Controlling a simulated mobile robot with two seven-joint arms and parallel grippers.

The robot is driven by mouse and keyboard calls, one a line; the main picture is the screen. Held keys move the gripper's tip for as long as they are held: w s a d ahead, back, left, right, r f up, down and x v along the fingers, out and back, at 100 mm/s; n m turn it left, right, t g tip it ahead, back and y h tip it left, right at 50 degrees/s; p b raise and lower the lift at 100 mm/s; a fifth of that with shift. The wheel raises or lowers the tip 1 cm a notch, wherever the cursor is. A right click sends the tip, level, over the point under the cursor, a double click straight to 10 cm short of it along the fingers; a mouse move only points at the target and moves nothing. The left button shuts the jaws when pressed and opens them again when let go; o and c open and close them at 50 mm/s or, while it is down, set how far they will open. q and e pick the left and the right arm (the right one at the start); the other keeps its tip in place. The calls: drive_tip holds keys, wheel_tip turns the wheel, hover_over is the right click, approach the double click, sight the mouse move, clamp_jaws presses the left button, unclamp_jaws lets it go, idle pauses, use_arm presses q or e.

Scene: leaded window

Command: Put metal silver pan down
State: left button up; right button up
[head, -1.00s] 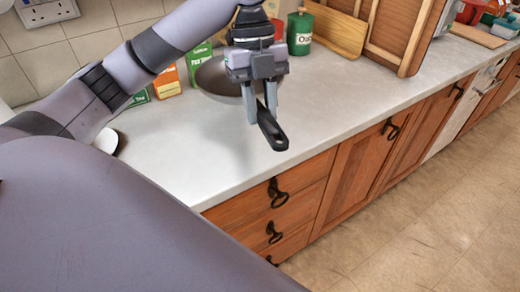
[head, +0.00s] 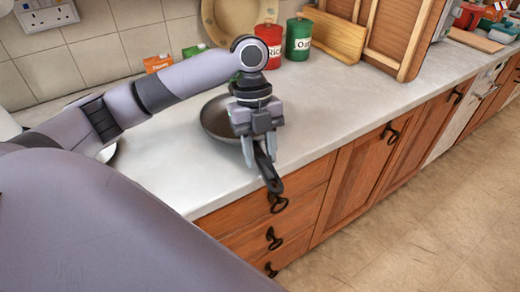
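The metal silver pan (head: 215,118), a round dark-grey pan with a black handle (head: 268,172), is in the middle of the head view. It sits level at the countertop, and I cannot tell whether its base fully touches. The handle points toward the front and reaches over the counter's front edge. My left gripper (head: 260,158) points down from above with a finger on each side of the handle. It looks shut on the handle and hides part of the pan's right side. My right gripper is not in view.
The pale countertop (head: 330,115) is clear to the right of the pan. Behind stand a red canister (head: 268,45), a green canister (head: 298,40), a wooden board (head: 335,35) and cartons (head: 158,63). Wooden drawers (head: 265,215) with black handles lie below the front edge.

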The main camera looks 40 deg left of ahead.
sight(255, 144)
use_arm(q)
drive_tip(key=shift+o, duration=0.7)
drive_tip(key=p+v, duration=0.1)
drive_tip(key=v, duration=1.1)
